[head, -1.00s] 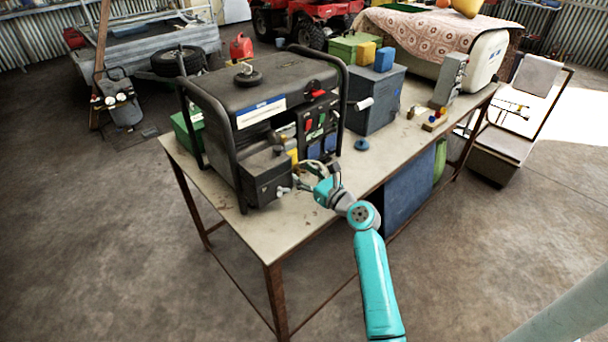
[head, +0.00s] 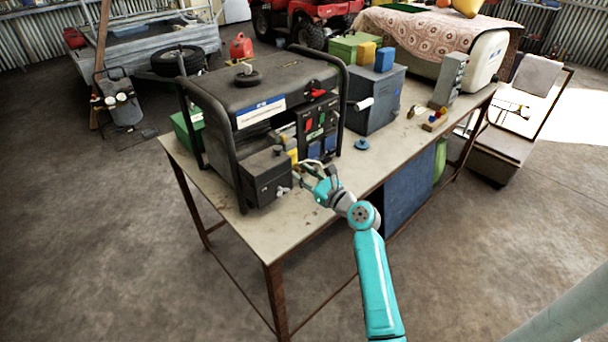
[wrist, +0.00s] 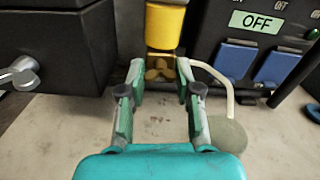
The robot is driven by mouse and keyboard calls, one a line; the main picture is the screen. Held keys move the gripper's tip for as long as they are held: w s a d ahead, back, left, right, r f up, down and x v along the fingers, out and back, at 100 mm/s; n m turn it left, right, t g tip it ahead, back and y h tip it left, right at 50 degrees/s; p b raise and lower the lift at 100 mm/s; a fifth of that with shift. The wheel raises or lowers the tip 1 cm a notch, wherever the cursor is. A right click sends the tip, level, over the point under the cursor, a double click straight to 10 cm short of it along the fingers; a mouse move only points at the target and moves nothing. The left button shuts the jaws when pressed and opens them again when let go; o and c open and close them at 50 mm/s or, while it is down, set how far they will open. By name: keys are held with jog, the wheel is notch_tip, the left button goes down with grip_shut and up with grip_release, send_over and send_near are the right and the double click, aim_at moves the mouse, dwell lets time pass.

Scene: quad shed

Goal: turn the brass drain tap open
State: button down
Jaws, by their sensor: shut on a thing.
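The brass drain tap (wrist: 160,74) shows in the wrist view under a yellow cylinder (wrist: 165,25), low on the front of the black generator (head: 262,85). My gripper (wrist: 159,78) has one finger on each side of the tap and is shut on it. In the head view my gripper (head: 307,172) reaches the generator's lower front beside the yellow cylinder (head: 293,156). The tap is too small and hidden to make out in that view.
A dark box with a silver knob (wrist: 20,75) stands just left of the tap. A pale tube (wrist: 222,88) runs close by the right finger. The bench top (head: 240,225) in front is clear.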

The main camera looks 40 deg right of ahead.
jog(key=shift+f+n, duration=0.1)
jog(key=shift+n, duration=8)
jog(key=shift+a, duration=0.1)
jog(key=c, duration=0.8)
grip_release()
jog(key=s, duration=1.2)
jog(key=shift+d, duration=0.25)
